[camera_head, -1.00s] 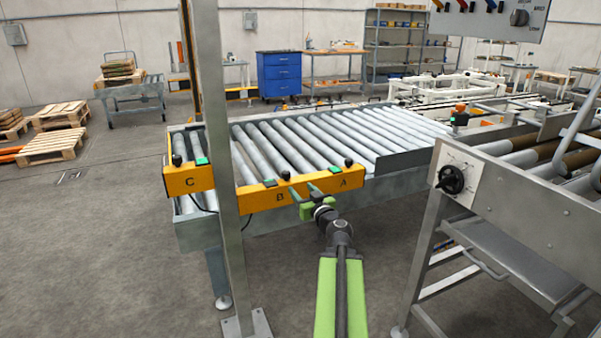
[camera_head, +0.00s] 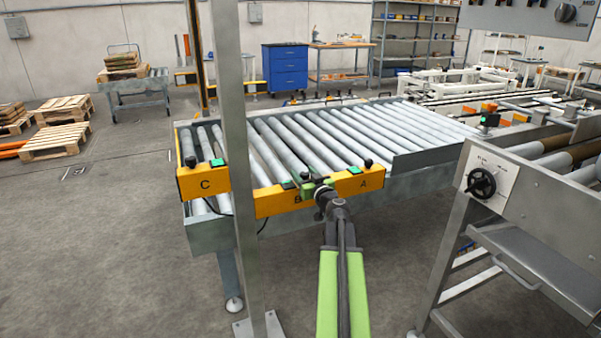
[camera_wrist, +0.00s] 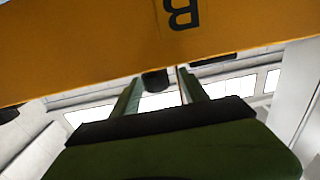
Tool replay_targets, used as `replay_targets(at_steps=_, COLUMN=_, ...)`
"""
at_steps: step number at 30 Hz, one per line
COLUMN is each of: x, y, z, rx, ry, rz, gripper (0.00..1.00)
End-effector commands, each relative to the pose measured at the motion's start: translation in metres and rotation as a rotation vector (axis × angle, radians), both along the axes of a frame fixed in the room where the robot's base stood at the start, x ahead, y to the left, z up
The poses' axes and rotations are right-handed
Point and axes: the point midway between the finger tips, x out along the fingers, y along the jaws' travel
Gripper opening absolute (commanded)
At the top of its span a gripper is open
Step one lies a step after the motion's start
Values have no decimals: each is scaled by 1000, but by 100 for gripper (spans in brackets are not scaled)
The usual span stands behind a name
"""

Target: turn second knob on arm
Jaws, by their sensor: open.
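A yellow bar (camera_head: 275,203) along the conveyor's near edge bears the letters B and A, and a separate yellow piece at the left bears C. Black ball knobs stand on top by C (camera_head: 191,161), B (camera_head: 304,176) and A (camera_head: 368,162). My gripper (camera_head: 311,187) is open at the B part. In the wrist view the bar (camera_wrist: 90,45) crosses the top with an upside-down B. The open green fingers (camera_wrist: 160,84) stand either side of a dark knob (camera_wrist: 155,80), with visible gaps; contact cannot be told.
A grey post (camera_head: 236,170) stands just left of my arm, in front of the bar. A control panel (camera_head: 535,14) hangs at the top right. Rollers (camera_head: 350,135) lie behind the bar.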

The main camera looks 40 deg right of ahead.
Motion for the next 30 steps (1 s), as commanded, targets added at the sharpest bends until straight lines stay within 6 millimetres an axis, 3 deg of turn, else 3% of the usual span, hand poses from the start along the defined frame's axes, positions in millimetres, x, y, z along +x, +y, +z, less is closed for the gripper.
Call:
replay_targets(at_steps=8, x=-3, y=-6, z=0, rx=0, ry=0, rz=-7, gripper=52)
replay_targets(at_steps=20, x=-4, y=-7, z=0, rx=0, ry=0, rz=-9, gripper=1)
replay_targets(at_steps=26, x=-4, y=-6, z=0, rx=0, ry=0, rz=-23, gripper=0)
replay_targets(at_steps=30, x=-4, y=-4, z=0, rx=0, ry=0, rz=-121, gripper=0)
